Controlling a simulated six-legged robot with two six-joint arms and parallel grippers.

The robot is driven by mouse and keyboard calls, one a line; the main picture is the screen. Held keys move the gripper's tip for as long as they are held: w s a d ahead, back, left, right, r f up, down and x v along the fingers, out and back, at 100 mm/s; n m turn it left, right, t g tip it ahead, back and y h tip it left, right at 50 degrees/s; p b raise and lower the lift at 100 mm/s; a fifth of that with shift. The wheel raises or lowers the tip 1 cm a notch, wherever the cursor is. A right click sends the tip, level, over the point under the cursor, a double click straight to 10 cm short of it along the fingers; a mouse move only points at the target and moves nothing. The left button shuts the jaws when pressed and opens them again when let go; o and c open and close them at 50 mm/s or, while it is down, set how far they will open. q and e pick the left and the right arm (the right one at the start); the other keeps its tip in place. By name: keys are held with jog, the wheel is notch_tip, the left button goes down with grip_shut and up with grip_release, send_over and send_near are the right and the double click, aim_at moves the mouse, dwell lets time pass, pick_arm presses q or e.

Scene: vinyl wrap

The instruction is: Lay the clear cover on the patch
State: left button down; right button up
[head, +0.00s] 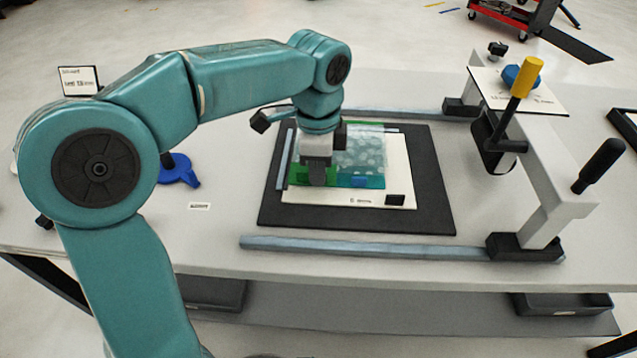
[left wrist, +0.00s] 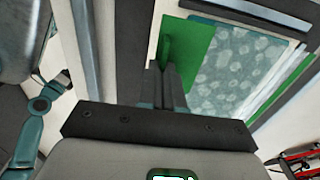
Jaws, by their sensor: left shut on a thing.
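The clear cover (head: 365,152) is a see-through sheet with pale round marks and a green end at my gripper; its edges are hard to make out. It lies low over a teal patch (head: 374,182) on a white board (head: 405,165). My left gripper (head: 318,182) points down at the left end, shut on the green end. In the left wrist view the shut fingers (left wrist: 168,80) meet the green end (left wrist: 188,48), with the marked sheet (left wrist: 235,68) to the right. I cannot tell whether the cover touches the patch. My right gripper is not in view.
A dark mat (head: 436,190) lies under the board. Pale rails (head: 350,245) run in front and behind. A gantry (head: 558,205) with black handles stands at the right, near a white card with a blue and yellow tool (head: 524,78). A blue object (head: 178,172) sits at left.

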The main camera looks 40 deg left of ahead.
pick_arm(q)
jog(key=shift+f, duration=1.7)
jog(key=shift+f+b, duration=0.2)
jog(key=shift+b, duration=0.15)
jog(key=c, duration=1.3)
grip_release()
notch_tip(320, 180, up, 11)
jog(key=p, duration=0.3)
jog(key=shift+w+r, duration=0.1)
jog(key=shift+r, duration=0.65)
jog(key=shift+f, duration=0.1)
